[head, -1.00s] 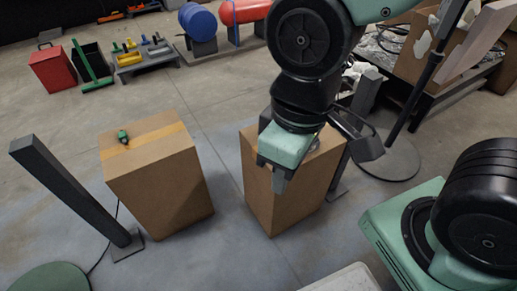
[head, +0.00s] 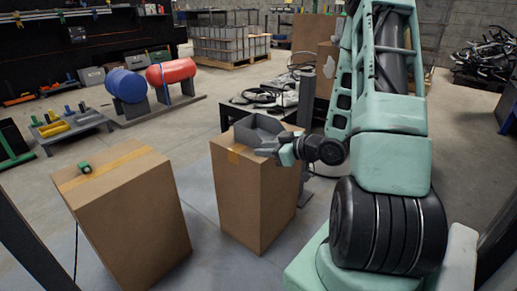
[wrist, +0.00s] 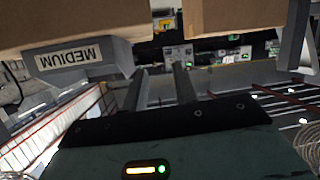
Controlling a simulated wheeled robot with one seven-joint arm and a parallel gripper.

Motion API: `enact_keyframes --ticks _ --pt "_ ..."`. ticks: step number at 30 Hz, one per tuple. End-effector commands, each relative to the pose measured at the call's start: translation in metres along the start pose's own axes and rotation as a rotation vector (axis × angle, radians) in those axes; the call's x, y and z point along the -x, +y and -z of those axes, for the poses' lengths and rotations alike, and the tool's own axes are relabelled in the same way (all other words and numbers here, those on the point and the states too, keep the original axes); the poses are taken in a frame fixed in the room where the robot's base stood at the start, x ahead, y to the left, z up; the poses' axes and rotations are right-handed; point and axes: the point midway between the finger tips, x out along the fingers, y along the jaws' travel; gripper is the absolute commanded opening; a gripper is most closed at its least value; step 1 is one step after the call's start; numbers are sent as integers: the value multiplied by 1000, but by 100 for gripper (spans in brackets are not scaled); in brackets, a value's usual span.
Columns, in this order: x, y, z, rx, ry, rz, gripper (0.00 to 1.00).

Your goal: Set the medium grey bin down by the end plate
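The medium grey bin (head: 262,129) sits on top of the right cardboard box (head: 252,190), near its back edge, in the head view. In the wrist view the bin (wrist: 75,57) is at upper left, with its MEDIUM label upside down. My gripper (head: 272,150) is low beside the bin's right front side in the head view. In the wrist view my gripper (wrist: 160,75) has its two fingers apart, with only background between them. The left finger is close to the bin's end; I cannot tell whether they touch. I cannot make out which part is the end plate.
A left cardboard box (head: 130,205) carries a small green item (head: 85,168). A grey post (head: 306,100) stands behind the right box. A dark table (head: 235,110) with cables is behind. Bare floor (head: 200,205) lies between the boxes.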

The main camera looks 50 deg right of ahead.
Motion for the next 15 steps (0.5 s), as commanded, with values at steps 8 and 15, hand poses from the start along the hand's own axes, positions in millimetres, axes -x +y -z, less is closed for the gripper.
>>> enact_keyframes --ticks 8,15 --pt "64 32 -41 -98 284 -103 28" --pt "53 37 -36 -105 331 -114 28"
